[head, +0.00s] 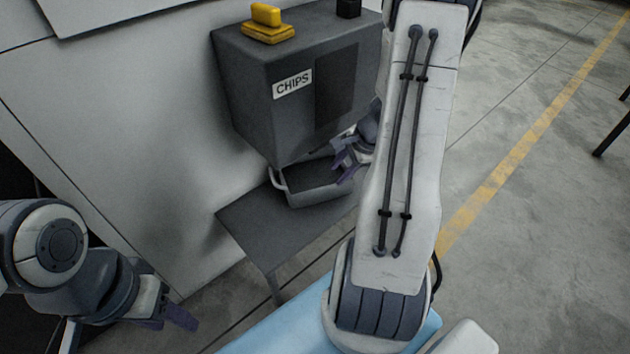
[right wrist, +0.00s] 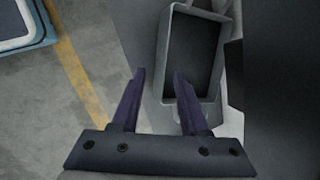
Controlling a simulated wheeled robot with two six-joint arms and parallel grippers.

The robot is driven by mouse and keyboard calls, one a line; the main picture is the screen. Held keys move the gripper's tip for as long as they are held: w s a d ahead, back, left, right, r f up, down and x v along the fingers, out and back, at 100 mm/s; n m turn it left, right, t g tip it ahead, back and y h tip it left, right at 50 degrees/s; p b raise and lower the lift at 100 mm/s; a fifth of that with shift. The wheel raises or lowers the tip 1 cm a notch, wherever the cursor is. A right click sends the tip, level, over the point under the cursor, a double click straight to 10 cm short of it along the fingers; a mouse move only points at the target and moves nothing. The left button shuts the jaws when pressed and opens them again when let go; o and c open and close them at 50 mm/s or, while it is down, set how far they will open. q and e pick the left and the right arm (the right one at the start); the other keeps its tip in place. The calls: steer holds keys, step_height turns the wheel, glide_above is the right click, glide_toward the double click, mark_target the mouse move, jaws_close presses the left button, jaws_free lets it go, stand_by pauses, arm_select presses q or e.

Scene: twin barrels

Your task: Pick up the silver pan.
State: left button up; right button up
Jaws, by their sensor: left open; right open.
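The silver pan (head: 307,193) is a grey rectangular pan with a dark inside and a handle at its end. It sits on a low dark table under the grey chips box, and my right arm hides part of it in the head view. In the right wrist view the pan (right wrist: 162,62) lies ahead of the fingers. My right gripper (head: 345,163) is open, with its purple fingers at the pan's near right side; in the right wrist view the gripper (right wrist: 158,75) shows nothing held, and I cannot tell whether it touches the pan. My left gripper (head: 175,320) is open and empty at lower left.
The grey box labelled CHIPS (head: 252,95) overhangs the pan closely. A yellow object (head: 268,27) sits on the box. The low dark table (head: 245,232) has bare room left of the pan. A white panel (head: 130,110) stands at left. Open floor with a yellow line (head: 535,140) lies at right.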

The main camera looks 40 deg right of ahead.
mark_target(323, 188)
steer(key=shift+m, duration=0.3)
steer(key=b+x, duration=0.2)
steer(key=x, duration=0.1)
steer(key=b+x, duration=0.1)
steer(key=x, duration=0.3)
steer(key=b+x, duration=0.2)
steer(key=x, duration=0.1)
steer(key=shift+w+d+f+b, duration=0.2)
steer(key=shift+w+d+b, duration=0.15)
steer(key=shift+w, duration=0.15)
steer(key=shift+r, duration=0.1)
steer(key=shift+f, duration=0.3)
steer(key=shift+c, duration=0.3)
jaws_close()
steer(key=shift+r, duration=0.15)
stand_by(0.6)
